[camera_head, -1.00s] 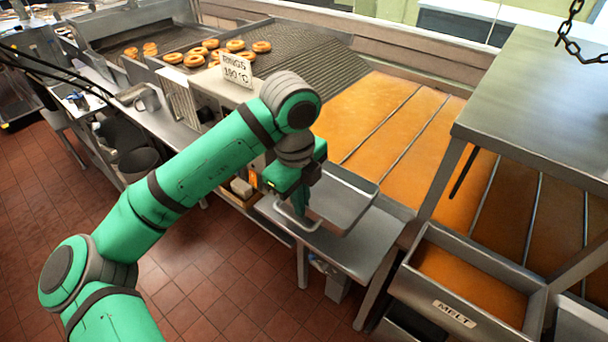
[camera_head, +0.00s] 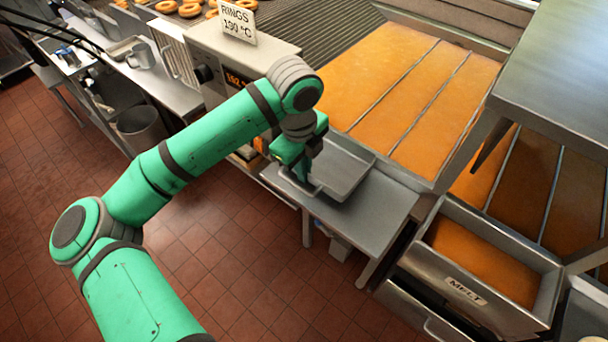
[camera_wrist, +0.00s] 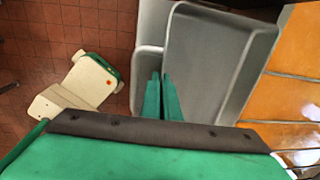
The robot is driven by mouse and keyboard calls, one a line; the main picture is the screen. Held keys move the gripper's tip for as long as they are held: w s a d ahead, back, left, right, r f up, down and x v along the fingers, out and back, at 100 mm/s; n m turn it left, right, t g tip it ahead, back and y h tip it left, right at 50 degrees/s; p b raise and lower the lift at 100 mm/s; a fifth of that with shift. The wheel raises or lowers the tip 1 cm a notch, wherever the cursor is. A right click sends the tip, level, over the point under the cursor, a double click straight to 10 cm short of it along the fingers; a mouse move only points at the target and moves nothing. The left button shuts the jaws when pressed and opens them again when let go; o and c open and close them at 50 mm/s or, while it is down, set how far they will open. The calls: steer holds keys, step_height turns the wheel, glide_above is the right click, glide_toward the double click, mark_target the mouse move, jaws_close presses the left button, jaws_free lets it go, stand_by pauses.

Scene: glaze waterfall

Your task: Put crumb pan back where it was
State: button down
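The crumb pan (camera_head: 345,177) is a shallow grey metal tray with a loop handle on its left side. It is at the steel side shelf (camera_head: 385,205), beside the orange glaze slope; whether it rests fully on the shelf I cannot tell. My gripper (camera_head: 303,174) points down at the handle end of the pan. In the wrist view, my green fingers (camera_wrist: 161,97) are close together at the pan's handle side and look shut on it; the exact contact is hidden. The pan (camera_wrist: 215,60) also fills the upper middle of that view.
The fryer unit with a "RINGS 190 °C" sign (camera_head: 237,22) stands behind left. The orange glaze slope (camera_head: 400,95) lies behind the pan. A "MELT" trough (camera_head: 470,292) and a raised steel table (camera_head: 560,75) are at right. A grey bin (camera_head: 140,130) is left; tiled floor lies in front.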

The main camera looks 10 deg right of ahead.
steer(key=shift+f, duration=1.2)
steer(key=shift+f, duration=0.1)
steer(key=c, duration=2)
jaws_free()
steer(key=r, duration=0.8)
steer(key=a+r, duration=0.1)
steer(key=r, duration=0.3)
steer(key=shift+s+r, duration=0.1)
steer(key=shift+s, duration=0.25)
steer(key=shift+s, duration=0.1)
